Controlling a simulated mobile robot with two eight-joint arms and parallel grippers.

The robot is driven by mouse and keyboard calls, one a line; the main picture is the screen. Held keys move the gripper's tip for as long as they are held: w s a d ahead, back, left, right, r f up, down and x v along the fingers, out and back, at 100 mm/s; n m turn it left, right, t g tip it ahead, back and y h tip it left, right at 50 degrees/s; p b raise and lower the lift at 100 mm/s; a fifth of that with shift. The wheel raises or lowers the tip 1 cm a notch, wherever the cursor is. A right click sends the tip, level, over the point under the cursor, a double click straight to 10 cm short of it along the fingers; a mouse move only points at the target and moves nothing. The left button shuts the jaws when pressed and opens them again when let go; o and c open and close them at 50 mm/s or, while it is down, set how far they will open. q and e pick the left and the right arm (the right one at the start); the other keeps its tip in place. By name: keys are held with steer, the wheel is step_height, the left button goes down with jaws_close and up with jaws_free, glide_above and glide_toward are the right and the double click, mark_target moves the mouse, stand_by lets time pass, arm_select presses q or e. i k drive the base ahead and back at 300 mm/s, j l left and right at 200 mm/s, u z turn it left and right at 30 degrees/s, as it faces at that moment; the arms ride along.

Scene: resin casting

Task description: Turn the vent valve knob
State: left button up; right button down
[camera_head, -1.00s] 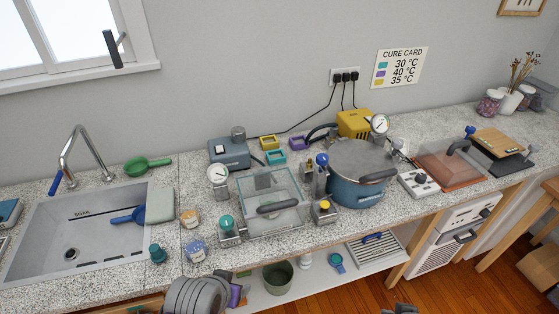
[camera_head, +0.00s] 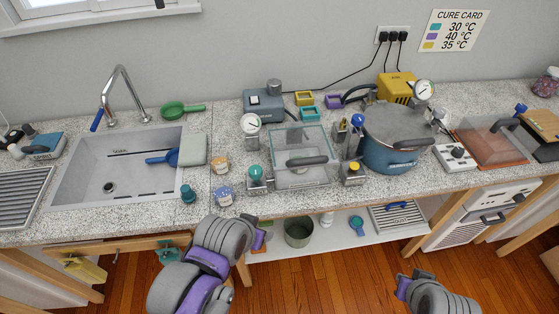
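A clear vacuum chamber (camera_head: 288,143) with a dark handle on its lid stands on the counter. A teal knob (camera_head: 255,172) sits on a metal block at its front left, and a yellow knob (camera_head: 354,167) on a block at its front right. A blue-topped lever valve (camera_head: 357,121) stands between chamber and pot. I cannot tell which is the vent valve. My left gripper (camera_head: 262,236) is below the counter's front edge, apart from the knobs; its fingers are mostly hidden. My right gripper (camera_head: 402,286) is low at the bottom right, over the floor, its fingers unclear.
A blue pressure pot (camera_head: 397,155) with a gauge stands right of the chamber. The sink (camera_head: 75,180) is left. A lower shelf (camera_head: 270,242) holds a bucket (camera_head: 298,232).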

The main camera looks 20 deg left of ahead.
mark_target(256, 173)
steer(key=j+u, duration=0.3)
steer(key=u, duration=0.15)
steer(key=i+j+u, duration=0.15)
steer(key=j+u, duration=0.15)
steer(key=u, duration=0.2)
steer(key=i+j+u, duration=0.1)
steer(key=j+u, duration=0.15)
steer(key=u, duration=0.2)
